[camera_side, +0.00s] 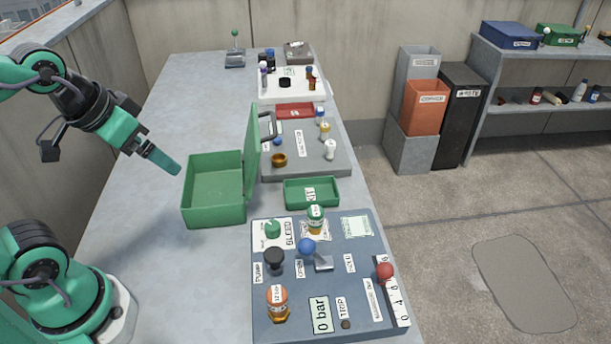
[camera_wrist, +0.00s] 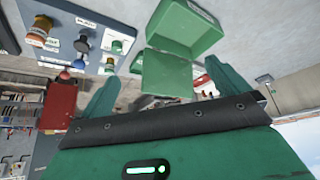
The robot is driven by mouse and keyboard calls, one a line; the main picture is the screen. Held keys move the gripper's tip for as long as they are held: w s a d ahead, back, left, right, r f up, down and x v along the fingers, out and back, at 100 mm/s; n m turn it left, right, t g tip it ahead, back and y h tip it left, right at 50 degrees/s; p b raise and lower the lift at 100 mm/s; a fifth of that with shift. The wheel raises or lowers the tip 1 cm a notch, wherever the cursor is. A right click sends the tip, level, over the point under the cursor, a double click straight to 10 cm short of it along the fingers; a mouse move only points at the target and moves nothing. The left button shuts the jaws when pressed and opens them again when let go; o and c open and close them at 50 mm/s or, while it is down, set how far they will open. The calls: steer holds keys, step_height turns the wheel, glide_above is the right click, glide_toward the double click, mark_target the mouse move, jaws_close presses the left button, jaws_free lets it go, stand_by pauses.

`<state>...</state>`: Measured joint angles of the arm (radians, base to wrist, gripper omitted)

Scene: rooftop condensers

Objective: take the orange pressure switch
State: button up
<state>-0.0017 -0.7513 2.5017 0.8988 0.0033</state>
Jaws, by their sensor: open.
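An orange pressure switch (camera_side: 277,296) with a pale label and a brass foot stands upright at the front left of the blue-grey panel (camera_side: 376,235) in the side view. A similar part with a green body (camera_side: 316,216) stands at the panel's back. My gripper (camera_side: 170,163) is raised over the table left of the open green box (camera_side: 215,213), well away from the switch. In the wrist view my gripper (camera_wrist: 165,92) has its two fingers wide apart with nothing held. An orange-topped part, seemingly the switch (camera_wrist: 42,27), shows there at the upper left.
The green box's raised lid (camera_side: 252,165) stands along its right side. A green tray (camera_side: 312,206) lies behind the panel. A black knob (camera_side: 273,257), blue knob (camera_side: 307,246) and red knob (camera_side: 385,270) rise from the panel. The grey table left of the panel is clear.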

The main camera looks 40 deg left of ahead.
steer(key=shift+c, duration=0.2)
steer(key=c, duration=0.9)
steer(key=shift+d, duration=0.1)
steer(key=n+g, duration=0.6)
steer(key=n, duration=0.3)
glide_above(276, 293)
step_height(276, 293, down, 9)
steer(key=shift+s+d+f, duration=0.1)
steer(key=shift+d+f, duration=0.05)
steer(key=shift+f, duration=3.95)
